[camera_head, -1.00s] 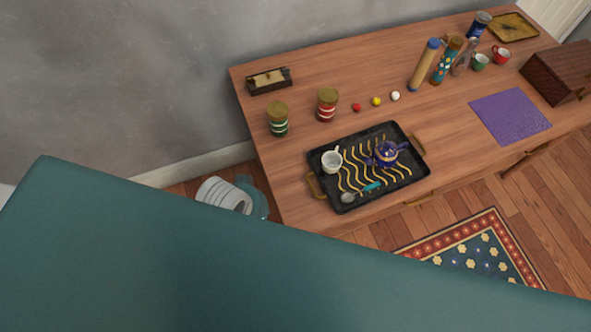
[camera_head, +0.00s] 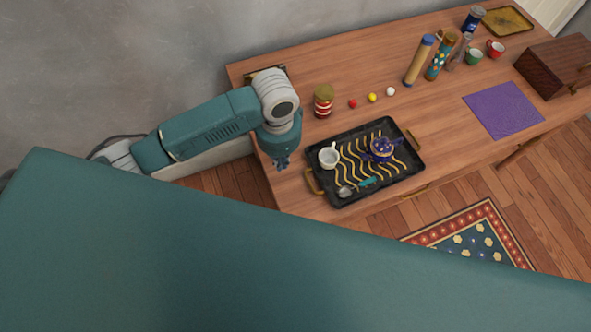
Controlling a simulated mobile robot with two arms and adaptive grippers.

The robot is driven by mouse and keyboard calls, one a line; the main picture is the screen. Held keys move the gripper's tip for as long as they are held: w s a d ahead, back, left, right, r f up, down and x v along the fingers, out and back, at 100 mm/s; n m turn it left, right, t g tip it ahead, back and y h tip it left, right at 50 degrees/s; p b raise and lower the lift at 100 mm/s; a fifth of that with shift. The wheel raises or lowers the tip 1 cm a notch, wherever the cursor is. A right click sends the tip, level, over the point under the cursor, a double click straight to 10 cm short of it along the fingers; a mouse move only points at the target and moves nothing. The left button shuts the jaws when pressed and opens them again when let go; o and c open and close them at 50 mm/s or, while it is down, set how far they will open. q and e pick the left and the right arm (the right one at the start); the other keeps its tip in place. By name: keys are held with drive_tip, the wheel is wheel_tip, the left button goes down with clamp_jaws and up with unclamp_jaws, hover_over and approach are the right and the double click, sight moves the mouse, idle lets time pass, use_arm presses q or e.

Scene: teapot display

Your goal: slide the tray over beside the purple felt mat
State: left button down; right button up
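The black tray (camera_head: 398,184) with wavy gold lines and brass handles lies on the wooden table, near its front edge. On it are a white cup (camera_head: 328,157), a blue teapot (camera_head: 381,148) and a spoon with a teal handle (camera_head: 356,187). The purple felt mat (camera_head: 503,109) lies flat to the right of the tray, with bare table between them. My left gripper (camera_head: 282,163) points down near the table's left edge, left of the tray and apart from it. It is small and dark, and its finger opening is unclear. My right gripper is not in view.
A red-striped jar (camera_head: 323,101) and small red, yellow and white balls stand behind the tray. Tall tubes (camera_head: 419,61), cups and a wooden box (camera_head: 552,66) stand farther right. My own teal body hides the foreground. A patterned rug (camera_head: 470,240) lies on the floor.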

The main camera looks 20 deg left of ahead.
sight(296, 177)
use_arm(q)
wheel_tip(296, 177, down, 9)
drive_tip(key=shift+s+f+p, duration=0.1)
drive_tip(key=shift+p, duration=0.55)
drive_tip(key=shift+w+d+f+p, duration=0.2)
drive_tip(key=shift+w+d+p, duration=0.3)
drive_tip(key=shift+w+d, duration=0.8)
drive_tip(key=shift+d, duration=0.35)
